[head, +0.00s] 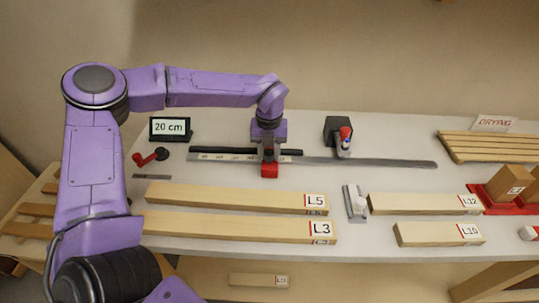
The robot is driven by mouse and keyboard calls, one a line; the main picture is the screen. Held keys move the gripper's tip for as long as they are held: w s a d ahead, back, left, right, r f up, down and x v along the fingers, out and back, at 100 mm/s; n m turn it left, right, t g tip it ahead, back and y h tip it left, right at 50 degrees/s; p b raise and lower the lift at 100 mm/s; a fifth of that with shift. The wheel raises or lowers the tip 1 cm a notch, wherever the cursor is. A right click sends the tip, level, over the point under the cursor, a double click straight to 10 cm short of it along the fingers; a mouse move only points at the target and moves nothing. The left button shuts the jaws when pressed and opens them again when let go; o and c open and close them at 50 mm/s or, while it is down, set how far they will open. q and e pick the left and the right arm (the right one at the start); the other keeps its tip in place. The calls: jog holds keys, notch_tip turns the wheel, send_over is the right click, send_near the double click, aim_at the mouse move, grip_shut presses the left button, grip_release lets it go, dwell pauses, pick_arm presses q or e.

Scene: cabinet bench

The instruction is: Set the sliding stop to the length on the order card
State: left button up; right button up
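The order card (170,127) stands at the back left of the bench and reads 20 cm. A long grey rail (375,162) runs across the bench, with a pale numbered scale (225,156) on its left part. The red sliding stop (269,171) is on the rail near the right end of the scale. My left gripper (268,157) points down directly over the red stop. Its dark fingers are at the stop, and I cannot tell whether they grip it. The scale reading at the stop is too small to read. My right gripper is not in view.
Boards L5 (235,197) and L3 (235,227) lie in front of the rail. Boards L12 (415,203) and L10 (425,234) lie further right. A dark device (338,129) stands behind the rail. A red-handled part (151,156) lies left of the rail.

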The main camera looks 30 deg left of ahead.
pick_arm(q)
jog(key=shift+c, duration=0.9)
jog(key=shift+s+a+r, duration=0.1)
jog(key=shift+s+a, duration=0.05)
jog(key=shift+a, duration=0.15)
jog(key=shift+s+a+r+p, duration=0.1)
jog(key=shift+s+a+p, duration=0.45)
jog(key=shift+a, duration=0.25)
jog(key=shift+s+a+f+p, duration=0.1)
jog(key=shift+s+a+p, duration=0.3)
jog(key=shift+a+p, duration=0.3)
jog(key=shift+s+a+r+p, duration=0.1)
jog(key=shift+s+a+p, duration=0.45)
jog(key=shift+a, duration=0.3)
jog(key=shift+s+a, duration=0.15)
jog(key=shift+a, duration=0.25)
jog(key=shift+s+a+p, duration=0.15)
jog(key=shift+a+p, duration=0.15)
jog(key=shift+p, duration=0.3)
jog(key=shift+s+a+p, duration=0.5)
jog(key=shift+a+p, duration=0.3)
jog(key=shift+s+a+p, duration=0.45)
jog(key=shift+a+p, duration=0.35)
jog(key=shift+p, duration=0.05)
jog(key=shift+s+a+p, duration=0.5)
jog(key=shift+a+p, duration=0.3)
jog(key=shift+s+a, duration=0.15)
jog(key=shift+a, duration=0.15)
